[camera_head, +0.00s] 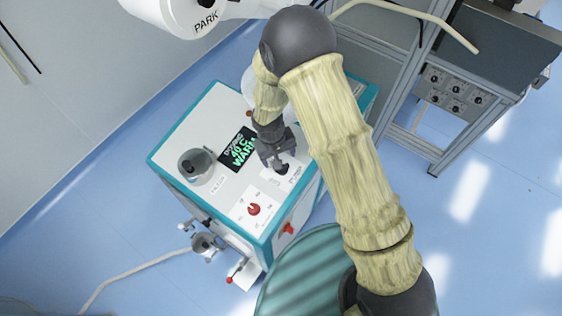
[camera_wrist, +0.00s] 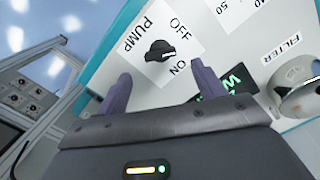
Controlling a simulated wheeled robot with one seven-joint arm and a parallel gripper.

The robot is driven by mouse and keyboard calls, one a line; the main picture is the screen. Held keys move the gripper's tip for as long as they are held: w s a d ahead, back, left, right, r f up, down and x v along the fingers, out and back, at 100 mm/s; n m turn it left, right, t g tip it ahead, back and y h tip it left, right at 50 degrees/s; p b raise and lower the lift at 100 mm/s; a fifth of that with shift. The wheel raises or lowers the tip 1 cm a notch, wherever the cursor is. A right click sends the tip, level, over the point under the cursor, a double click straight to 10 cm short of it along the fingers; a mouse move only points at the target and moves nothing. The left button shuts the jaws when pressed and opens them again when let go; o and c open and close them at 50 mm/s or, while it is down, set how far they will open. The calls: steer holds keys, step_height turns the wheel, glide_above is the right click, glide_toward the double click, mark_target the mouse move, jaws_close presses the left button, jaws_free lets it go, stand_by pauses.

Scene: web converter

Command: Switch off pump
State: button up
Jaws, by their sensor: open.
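The pump knob (camera_wrist: 159,50) is a black rotary switch on a white label reading PUMP, OFF and ON. It sits on top of a white cabinet with teal edges (camera_head: 215,103). In the head view the pump knob (camera_head: 281,169) is small, just by my fingertips. My gripper (camera_head: 277,163) is over the cabinet top. In the wrist view my gripper (camera_wrist: 162,82) is open, with its two purple-grey fingers apart. The knob lies beyond and between the fingertips, and nothing is held. The knob's narrow end points between the words, toward the right side of the label.
A red knob (camera_head: 254,209) is on the same panel, near the front edge. A dark display with green text (camera_head: 240,150) and a round metal filter (camera_head: 196,166) are to the left. A grey control rack (camera_head: 455,92) stands right. A teal drum (camera_head: 300,262) is in front.

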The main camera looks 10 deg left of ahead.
steer(key=shift+w+d+f+p, duration=0.15)
steer(key=shift+f+p, duration=0.25)
steer(key=shift+f, duration=1.05)
steer(key=shift+w+d+f+p, duration=0.15)
steer(key=shift+f+p, duration=0.25)
steer(key=shift+f, duration=1.05)
steer(key=c, duration=1)
